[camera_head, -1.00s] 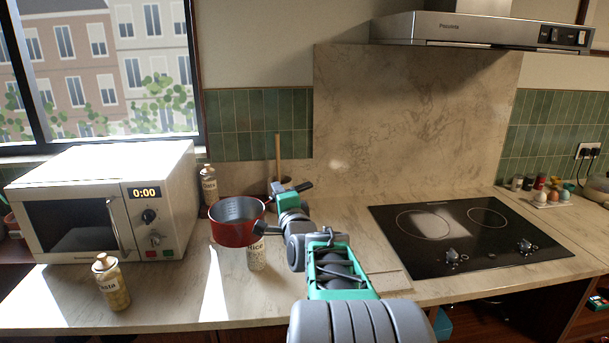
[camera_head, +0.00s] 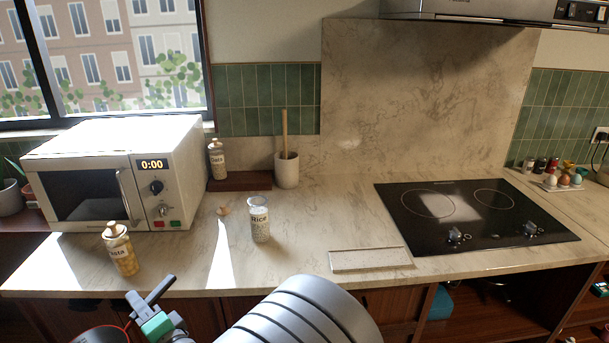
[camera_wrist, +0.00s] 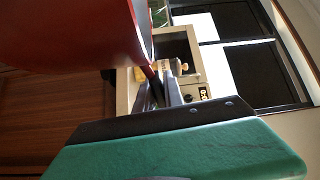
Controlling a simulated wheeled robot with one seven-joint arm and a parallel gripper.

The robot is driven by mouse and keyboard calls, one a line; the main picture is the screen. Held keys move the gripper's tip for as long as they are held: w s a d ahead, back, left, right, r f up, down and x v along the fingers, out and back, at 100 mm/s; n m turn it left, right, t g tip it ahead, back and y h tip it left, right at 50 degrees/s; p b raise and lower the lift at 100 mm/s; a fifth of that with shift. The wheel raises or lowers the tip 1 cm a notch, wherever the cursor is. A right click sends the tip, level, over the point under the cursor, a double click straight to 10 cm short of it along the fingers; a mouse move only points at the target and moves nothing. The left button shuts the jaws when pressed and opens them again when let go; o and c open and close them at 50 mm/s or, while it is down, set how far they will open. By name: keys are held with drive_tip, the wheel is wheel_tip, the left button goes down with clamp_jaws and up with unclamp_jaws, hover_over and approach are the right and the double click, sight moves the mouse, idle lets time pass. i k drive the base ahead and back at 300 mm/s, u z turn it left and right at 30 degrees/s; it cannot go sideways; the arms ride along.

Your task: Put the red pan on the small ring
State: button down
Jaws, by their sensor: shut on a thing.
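The red pan (camera_head: 100,335) shows only as a sliver at the bottom left of the head view; most of it is cut off by the frame. In the wrist view its red side (camera_wrist: 80,35) fills the upper left. My gripper (camera_head: 150,304) is at the lower left, in front of the counter, with its fingers (camera_wrist: 165,88) shut on the pan's dark handle. The small ring (camera_head: 494,198) is the right one of two on the black hob (camera_head: 465,238), at the right of the counter. It is bare and far from my gripper.
The large ring (camera_head: 427,204) is also bare. A pasta jar (camera_head: 121,250) stands before the microwave (camera_head: 100,165). A pale flat slab (camera_head: 370,260) lies left of the hob. Egg cups (camera_head: 563,180) stand behind right.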

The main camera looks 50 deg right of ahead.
sight(514, 204)
drive_tip(key=u, duration=1.5)
drive_tip(key=k, duration=2.2)
drive_tip(key=z, duration=1.5)
